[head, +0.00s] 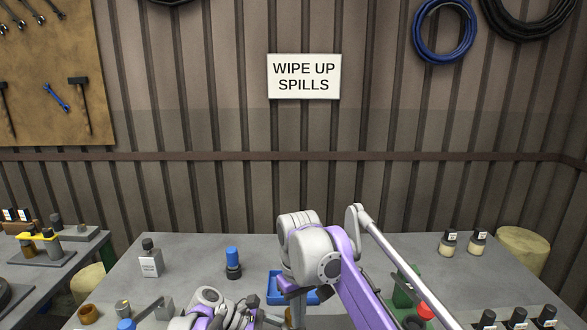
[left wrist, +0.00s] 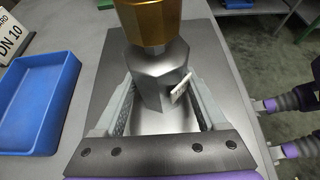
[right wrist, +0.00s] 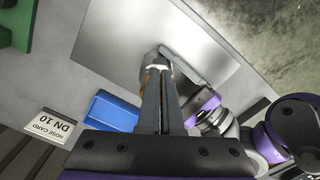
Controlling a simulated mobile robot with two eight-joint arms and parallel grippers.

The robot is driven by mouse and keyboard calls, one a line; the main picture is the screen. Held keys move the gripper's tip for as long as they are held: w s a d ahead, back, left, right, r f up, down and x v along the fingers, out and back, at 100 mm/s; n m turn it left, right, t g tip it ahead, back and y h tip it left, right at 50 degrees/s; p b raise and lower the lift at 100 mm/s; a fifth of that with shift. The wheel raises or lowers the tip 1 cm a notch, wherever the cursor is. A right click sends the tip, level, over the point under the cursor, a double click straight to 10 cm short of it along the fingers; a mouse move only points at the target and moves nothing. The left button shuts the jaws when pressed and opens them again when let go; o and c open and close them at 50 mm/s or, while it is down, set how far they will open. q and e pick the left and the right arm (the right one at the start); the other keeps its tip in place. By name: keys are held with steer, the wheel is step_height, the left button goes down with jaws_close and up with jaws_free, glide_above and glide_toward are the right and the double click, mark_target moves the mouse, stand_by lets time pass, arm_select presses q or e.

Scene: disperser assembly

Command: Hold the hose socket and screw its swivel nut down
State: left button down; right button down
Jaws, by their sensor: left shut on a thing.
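The hose socket is a grey many-sided metal piece (left wrist: 157,75) in the left wrist view, with a small white tag on its side. The golden swivel nut (left wrist: 148,20) sits above it and runs out at the top edge. My left gripper (left wrist: 165,105) is shut on the socket, with a finger on each side. In the right wrist view my right gripper (right wrist: 160,72) has its fingers close together, their tips by a silver part with a little gold beside it. In the head view the right gripper (head: 297,300) points down at the table's front.
A blue tray (left wrist: 38,100) lies left of the socket, beside a DN 10 card (left wrist: 12,35). A blue-capped bottle (head: 233,262) and a white-labelled bottle (head: 149,260) stand on the table. A green bin (head: 405,290) is at right.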

steer(key=shift+a, duration=0.45)
steer(key=shift+s, duration=0.2)
step_height(320, 180, up, 6)
steer(key=shift+s, duration=0.3)
stand_by(0.5)
steer(key=shift+d, duration=0.15)
step_height(320, 180, down, 6)
steer(key=w+d, duration=0.1)
steer(key=d, duration=0.1)
stand_by(0.6)
